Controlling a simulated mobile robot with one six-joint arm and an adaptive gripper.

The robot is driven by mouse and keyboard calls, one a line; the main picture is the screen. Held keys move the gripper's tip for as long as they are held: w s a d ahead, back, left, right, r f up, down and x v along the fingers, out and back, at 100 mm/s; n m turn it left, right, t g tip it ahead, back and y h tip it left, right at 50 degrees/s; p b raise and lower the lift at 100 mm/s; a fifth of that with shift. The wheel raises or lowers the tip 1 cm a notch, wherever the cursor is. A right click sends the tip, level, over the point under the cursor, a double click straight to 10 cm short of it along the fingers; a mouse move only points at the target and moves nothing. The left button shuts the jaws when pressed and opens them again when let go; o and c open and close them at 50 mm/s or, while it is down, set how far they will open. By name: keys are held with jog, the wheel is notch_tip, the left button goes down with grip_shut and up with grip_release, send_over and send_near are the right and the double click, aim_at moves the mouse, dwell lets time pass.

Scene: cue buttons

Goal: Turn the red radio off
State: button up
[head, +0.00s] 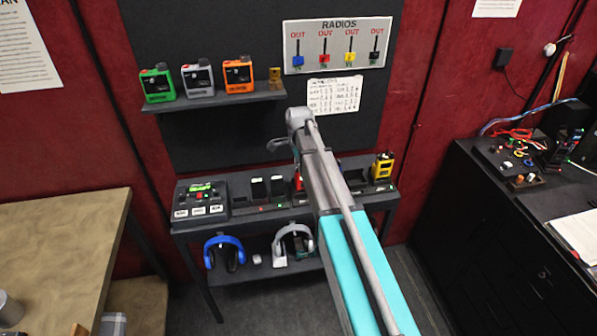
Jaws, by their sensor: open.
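A red item (297,182), likely the red radio, stands on the lower bench (245,218) among the chargers. My arm hides most of it, so its knob and any light cannot be made out. My gripper (279,144) is partly seen at the far end of my arm, left of the elbow and above the bench. It is open, and I see nothing held in it. It appears apart from the red item, though the depth between them is hard to tell.
A yellow radio (383,167) stands right of my arm. Green (157,84), grey (198,79) and orange (238,75) radios sit on the upper shelf. A button box (199,200) is at the bench's left. Blue headphones (224,250) lie below. A table (60,245) stands left.

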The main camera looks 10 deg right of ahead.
jog(key=shift+f+b, duration=0.55)
jog(key=shift+f, duration=0.25)
grip_shut()
